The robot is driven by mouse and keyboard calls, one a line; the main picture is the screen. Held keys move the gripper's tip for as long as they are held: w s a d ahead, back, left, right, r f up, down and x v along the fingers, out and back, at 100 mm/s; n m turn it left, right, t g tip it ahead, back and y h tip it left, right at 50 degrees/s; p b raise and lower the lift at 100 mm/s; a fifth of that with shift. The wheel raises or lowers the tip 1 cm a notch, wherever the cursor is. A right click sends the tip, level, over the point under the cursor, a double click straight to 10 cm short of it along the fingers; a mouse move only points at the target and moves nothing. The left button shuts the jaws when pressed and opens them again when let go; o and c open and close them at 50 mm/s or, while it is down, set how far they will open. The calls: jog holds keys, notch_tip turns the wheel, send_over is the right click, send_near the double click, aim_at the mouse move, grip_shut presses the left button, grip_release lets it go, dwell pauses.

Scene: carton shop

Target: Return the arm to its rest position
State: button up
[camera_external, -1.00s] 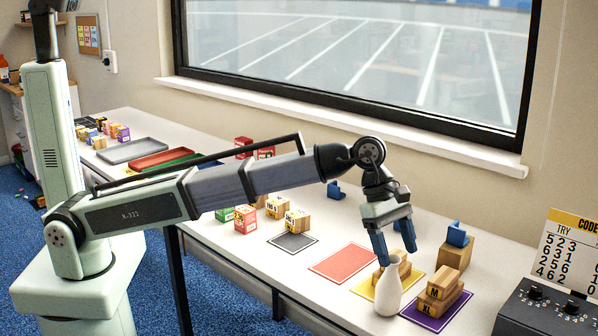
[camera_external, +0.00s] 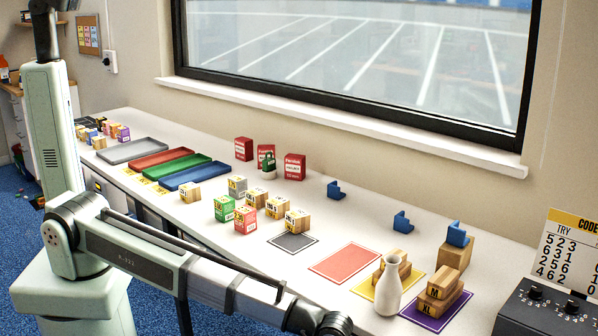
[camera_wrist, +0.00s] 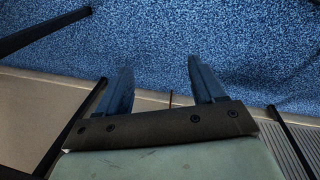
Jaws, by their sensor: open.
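My gripper (camera_wrist: 158,85) shows in the wrist view with its two blue-grey fingers spread apart and nothing between them. Below the fingers lies blue carpet. In the external view my arm reaches low along the front of the table, and the gripper is outside the bottom of that picture. The white table (camera_external: 300,260) stands behind the arm with the cartons on it, all clear of the gripper.
A white vase (camera_external: 388,288) stands near the yellow mat (camera_external: 362,288). Wooden blocks (camera_external: 440,290) sit on the purple mat (camera_external: 408,314). The red mat (camera_external: 345,262) is bare. Several small cartons (camera_external: 246,219) stand mid-table, with trays (camera_external: 196,173) further left. A dark control box (camera_external: 550,310) is at right.

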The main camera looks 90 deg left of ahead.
jog(key=s+a+f+m+g, duration=0.4)
jog(key=s+a+f+m, duration=0.2)
jog(key=s+a+f, duration=1.15)
jog(key=s+a+f+m+g, duration=0.1)
jog(key=s+a+f+m, duration=0.1)
jog(key=s, duration=0.7)
jog(key=s+a+f+m+g, duration=0.1)
jog(key=s+a+f+m, duration=0.1)
jog(key=s, duration=0.7)
jog(key=s+a+f+m+g, duration=0.2)
jog(key=s+a, duration=0.1)
jog(key=s, duration=0.7)
jog(key=shift+a+f+y, duration=0.3)
jog(key=shift+a, duration=0.05)
